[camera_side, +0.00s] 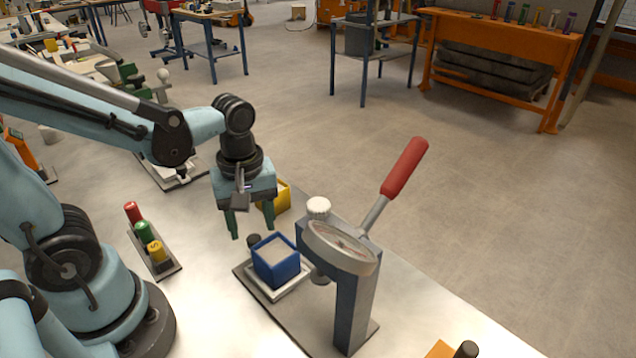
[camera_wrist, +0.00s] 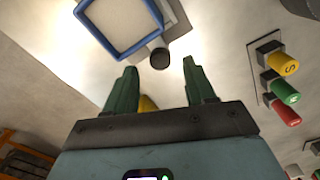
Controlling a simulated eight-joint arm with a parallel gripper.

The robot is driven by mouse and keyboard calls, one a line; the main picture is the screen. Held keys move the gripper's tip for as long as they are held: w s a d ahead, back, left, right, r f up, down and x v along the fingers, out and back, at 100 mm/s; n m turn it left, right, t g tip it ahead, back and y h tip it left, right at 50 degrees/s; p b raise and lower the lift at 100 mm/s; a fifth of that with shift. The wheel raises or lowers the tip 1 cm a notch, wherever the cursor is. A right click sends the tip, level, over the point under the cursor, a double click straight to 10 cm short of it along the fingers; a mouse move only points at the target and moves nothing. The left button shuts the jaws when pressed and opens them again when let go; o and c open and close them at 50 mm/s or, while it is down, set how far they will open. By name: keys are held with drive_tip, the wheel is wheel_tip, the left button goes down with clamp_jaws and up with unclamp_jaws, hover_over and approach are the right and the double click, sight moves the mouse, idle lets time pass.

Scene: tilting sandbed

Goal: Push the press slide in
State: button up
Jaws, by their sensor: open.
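The press has a grey post (camera_side: 348,310) with a round dial and a red lever (camera_side: 405,168) raised up to the right. A blue box (camera_side: 278,266) filled with pale sand sits on the white slide (camera_side: 285,291) on the press base, to the left of the press head. A dark knob (camera_side: 253,240) stands at the slide's left side; it also shows in the wrist view (camera_wrist: 160,58) beside the blue box (camera_wrist: 92,28). My gripper (camera_side: 251,231) is open and empty, its green fingers pointing down close to the knob. Contact cannot be told.
A yellow box (camera_side: 283,196) stands behind my gripper. A strip with red, green and yellow knobs (camera_side: 145,234) lies to the left. A black knob (camera_side: 467,349) is at the front right. The bench front left of the press is clear.

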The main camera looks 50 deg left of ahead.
sight(254, 238)
drive_tip(key=shift+f, duration=1.55)
clamp_jaws()
